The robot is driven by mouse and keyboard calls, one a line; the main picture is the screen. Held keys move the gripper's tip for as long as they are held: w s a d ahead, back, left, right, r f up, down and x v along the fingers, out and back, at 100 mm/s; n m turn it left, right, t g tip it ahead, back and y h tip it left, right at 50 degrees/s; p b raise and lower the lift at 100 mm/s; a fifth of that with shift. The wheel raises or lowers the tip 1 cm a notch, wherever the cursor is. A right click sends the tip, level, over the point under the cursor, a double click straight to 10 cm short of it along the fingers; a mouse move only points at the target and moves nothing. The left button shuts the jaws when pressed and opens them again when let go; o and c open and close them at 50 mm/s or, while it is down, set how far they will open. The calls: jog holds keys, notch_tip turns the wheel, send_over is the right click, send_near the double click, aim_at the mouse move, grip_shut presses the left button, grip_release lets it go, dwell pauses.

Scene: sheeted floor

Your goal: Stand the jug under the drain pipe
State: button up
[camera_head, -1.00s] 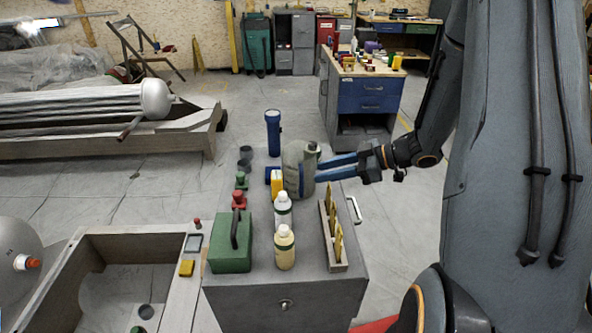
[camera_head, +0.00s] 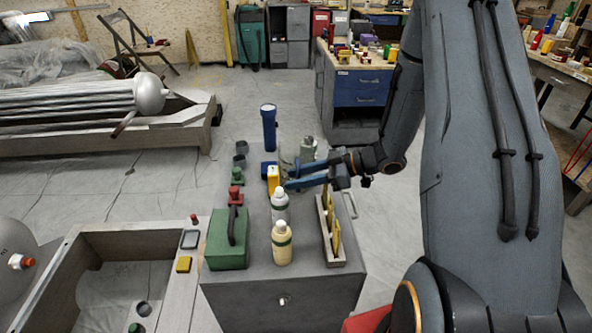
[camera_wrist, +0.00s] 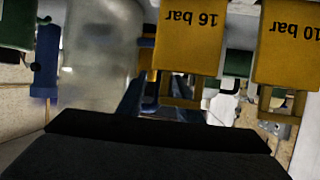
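The jug (camera_head: 287,165) looks pale grey and semi-clear. It stands upright at the back of the grey cabinet top, partly hidden by my gripper. The jug also shows large and cloudy at the left of the wrist view (camera_wrist: 100,55), beside a blue finger. Whether the fingers hold it is unclear. A brownish pipe (camera_head: 124,125) juts from the silver vessel (camera_head: 149,93) at left; I cannot tell if this is the drain pipe.
A wooden-rimmed trough (camera_head: 165,285) stands at lower left. Sheeted floor beyond is open.

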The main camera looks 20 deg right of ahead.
grip_shut()
jog(key=shift+r, duration=0.1)
dwell(0.3)
